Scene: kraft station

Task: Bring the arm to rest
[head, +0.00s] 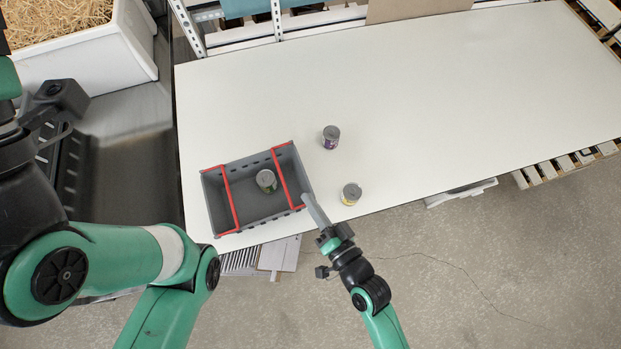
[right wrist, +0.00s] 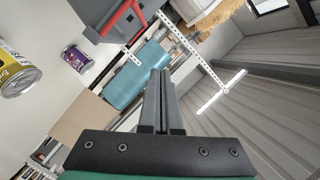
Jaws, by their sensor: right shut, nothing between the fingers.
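My right gripper (head: 309,202) is in the lower middle of the head view, over the table's front edge by the crate's right front corner. Its fingers (right wrist: 160,85) are together and empty in the right wrist view. The right arm reaches up from the bottom of the head view. My left arm fills the left side of the head view. A dark part at its end shows at the left edge, but I cannot make out its fingers.
A grey crate (head: 211,190) with red bands stands on the white table (head: 430,100), holding a can (head: 266,181). A purple-labelled can (head: 331,137) and a yellow-labelled can (head: 351,194) stand right of it. The table's right side is clear. A white straw-filled bin (head: 125,45) stands top left.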

